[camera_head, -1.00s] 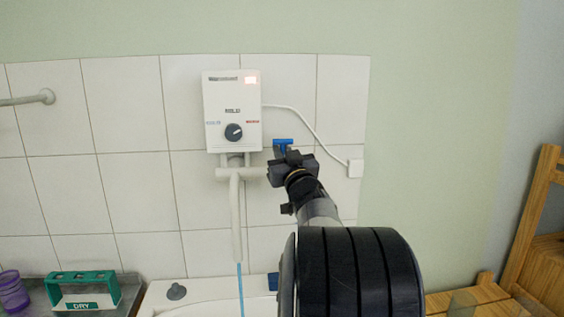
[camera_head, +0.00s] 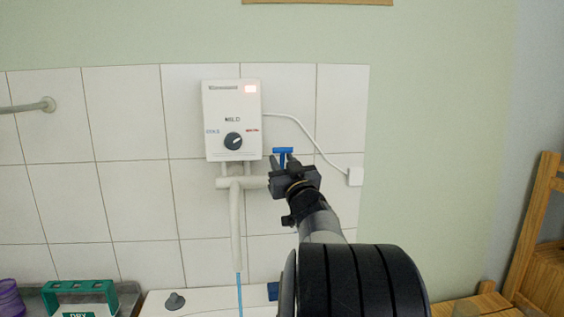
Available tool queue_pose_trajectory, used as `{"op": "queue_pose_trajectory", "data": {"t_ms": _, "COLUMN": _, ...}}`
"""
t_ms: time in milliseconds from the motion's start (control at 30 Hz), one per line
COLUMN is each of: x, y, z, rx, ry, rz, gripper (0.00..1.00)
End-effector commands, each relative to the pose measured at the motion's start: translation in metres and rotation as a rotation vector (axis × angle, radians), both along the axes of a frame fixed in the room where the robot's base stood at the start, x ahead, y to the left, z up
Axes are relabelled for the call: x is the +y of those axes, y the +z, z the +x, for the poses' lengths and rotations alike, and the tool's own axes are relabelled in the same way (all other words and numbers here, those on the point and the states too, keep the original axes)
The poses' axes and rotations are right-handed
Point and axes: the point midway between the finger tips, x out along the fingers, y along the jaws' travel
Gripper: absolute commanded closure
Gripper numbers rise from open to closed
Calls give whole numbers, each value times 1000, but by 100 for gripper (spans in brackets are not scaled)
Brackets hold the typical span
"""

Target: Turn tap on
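The tap's blue T-shaped handle (camera_head: 283,151) stands at the right end of the white pipe under a wall water heater (camera_head: 232,105). My gripper (camera_head: 285,163) is just below and in front of it. Its two dark fingers look apart, with the blue stem showing between them; whether they touch it I cannot tell. The gripper hides the lower stem and valve. The white spout (camera_head: 236,225) hangs down from the pipe, and a thin blue line, like a water stream (camera_head: 239,290), drops from its end.
A white cable runs from the heater to a wall box (camera_head: 355,177). A white sink (camera_head: 210,298) lies below, with a dark plug (camera_head: 174,301). A green rack (camera_head: 78,290) and purple cup (camera_head: 9,297) are at left, a wooden shelf (camera_head: 535,235) at right.

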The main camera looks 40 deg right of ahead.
Motion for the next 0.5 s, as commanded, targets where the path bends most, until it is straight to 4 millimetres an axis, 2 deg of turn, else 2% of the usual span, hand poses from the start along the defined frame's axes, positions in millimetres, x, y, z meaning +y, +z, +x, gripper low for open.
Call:
{"op": "queue_pose_trajectory", "data": {"t_ms": 300, "x": 19, "y": -20, "z": -54, "rx": -1, "ry": -3, "rz": 0, "gripper": 70}}
{"op": "queue_pose_trajectory", "data": {"t_ms": 500, "x": 28, "y": -29, "z": -80, "rx": -1, "ry": -2, "rz": -1, "gripper": 70}}
